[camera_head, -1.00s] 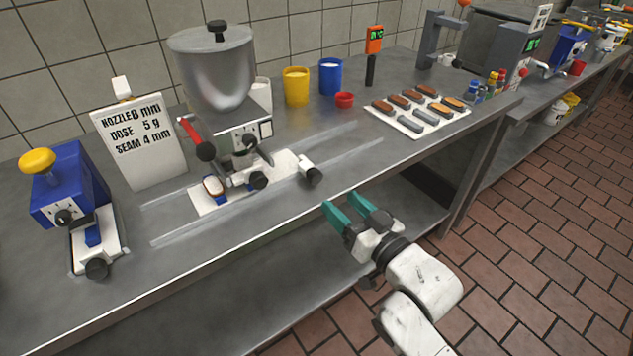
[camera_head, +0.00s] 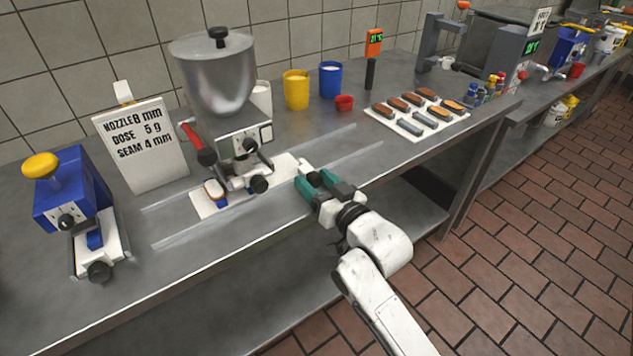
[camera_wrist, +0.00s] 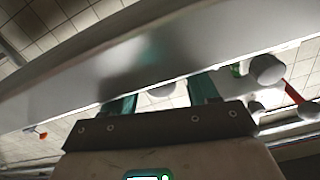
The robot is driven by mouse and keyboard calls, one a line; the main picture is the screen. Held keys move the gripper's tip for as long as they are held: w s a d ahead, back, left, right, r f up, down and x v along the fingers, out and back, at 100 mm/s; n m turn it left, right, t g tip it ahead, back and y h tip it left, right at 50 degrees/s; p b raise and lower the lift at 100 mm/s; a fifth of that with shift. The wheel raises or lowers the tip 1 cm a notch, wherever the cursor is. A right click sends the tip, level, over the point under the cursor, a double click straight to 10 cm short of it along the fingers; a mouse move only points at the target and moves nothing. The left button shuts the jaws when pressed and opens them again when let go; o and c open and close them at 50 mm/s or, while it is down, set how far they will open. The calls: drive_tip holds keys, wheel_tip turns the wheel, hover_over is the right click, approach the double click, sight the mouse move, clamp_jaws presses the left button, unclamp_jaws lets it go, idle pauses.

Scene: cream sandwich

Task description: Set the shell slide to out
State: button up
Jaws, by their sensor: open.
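The shell slide (camera_head: 282,166) is a pale plate under the steel hopper machine, in the head view. My gripper (camera_head: 308,184), with teal fingers, is at that handle, open. The fingers partly hide the handle, and I cannot tell whether they touch it. In the wrist view the two teal fingers are apart, and a pale rounded piece (camera_wrist: 161,90) shows between them, probably the handle.
A blue press (camera_head: 72,190) stands at left. A tray of pastries (camera_head: 418,118) lies at right. The counter's front edge runs below my gripper.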

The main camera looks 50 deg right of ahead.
drive_tip(key=shift+c, duration=0.4)
clamp_jaws()
